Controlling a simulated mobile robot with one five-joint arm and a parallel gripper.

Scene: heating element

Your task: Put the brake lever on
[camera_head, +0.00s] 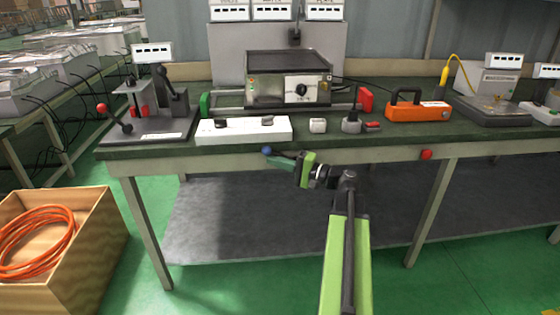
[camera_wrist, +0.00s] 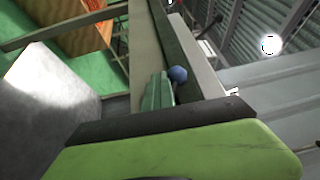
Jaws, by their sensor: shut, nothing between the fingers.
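No part is labelled as the brake lever, so I cannot tell which one it is. A blue ball knob (camera_head: 266,150) is at the bench's front edge; it also shows in the wrist view (camera_wrist: 178,74). A red ball knob (camera_head: 427,154) is at the front edge further right. The fixture at the bench's left end has a lever with a red ball (camera_head: 101,107) and a black handle (camera_head: 165,82). My gripper (camera_head: 272,161) is shut and empty, its tips close beside the blue knob. I cannot tell whether they touch it.
The green-topped bench (camera_head: 400,141) carries a hot plate (camera_head: 288,80), a white switch box (camera_head: 243,130), small plugs and an orange tool (camera_head: 418,110). A wooden crate with an orange hose (camera_head: 95,245) stands on the floor at left. Floor in front of the bench is clear.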

